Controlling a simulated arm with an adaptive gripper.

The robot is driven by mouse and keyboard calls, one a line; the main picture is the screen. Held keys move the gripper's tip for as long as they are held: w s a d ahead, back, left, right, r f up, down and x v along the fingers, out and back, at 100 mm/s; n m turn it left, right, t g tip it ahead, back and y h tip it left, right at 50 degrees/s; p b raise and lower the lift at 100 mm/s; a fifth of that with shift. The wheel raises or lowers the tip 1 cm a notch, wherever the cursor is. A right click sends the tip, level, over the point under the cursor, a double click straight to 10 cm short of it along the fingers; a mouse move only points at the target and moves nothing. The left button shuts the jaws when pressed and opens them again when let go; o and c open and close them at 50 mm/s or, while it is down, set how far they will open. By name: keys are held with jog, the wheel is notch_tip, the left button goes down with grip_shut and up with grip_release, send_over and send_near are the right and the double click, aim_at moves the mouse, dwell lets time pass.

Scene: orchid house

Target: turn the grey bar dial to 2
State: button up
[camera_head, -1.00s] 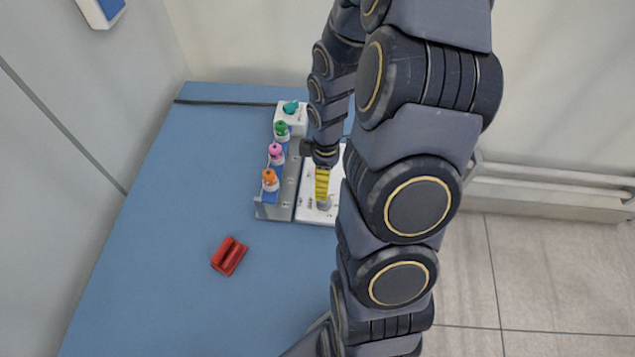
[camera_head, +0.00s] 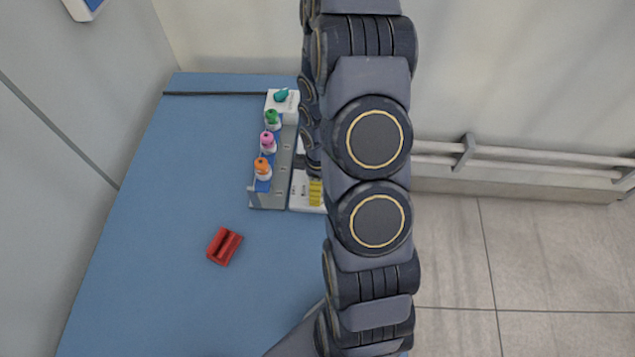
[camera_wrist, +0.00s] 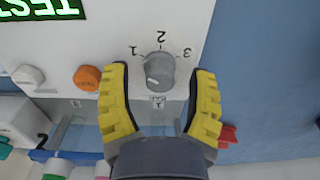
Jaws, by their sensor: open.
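My gripper (camera_wrist: 162,80) is open, with one yellow finger on each side of the dial and a gap visible on both sides. In the head view my gripper (camera_head: 316,192) is mostly hidden behind my arm, over the white device (camera_head: 299,202); the dial is hidden there.
An orange button (camera_wrist: 87,78) and a green display (camera_wrist: 42,9) are on the same panel. Left of the device stands a grey rack (camera_head: 270,200) with green-, pink- and orange-capped bottles. A red block (camera_head: 224,246) lies on the blue table (camera_head: 150,270), whose front left is clear.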

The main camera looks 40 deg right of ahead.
grip_shut()
jog(key=shift+m, duration=0.4)
jog(key=m, duration=0.4)
jog(key=shift+m, duration=0.4)
jog(key=m, duration=0.6)
jog(key=shift+s, duration=0.1)
grip_release()
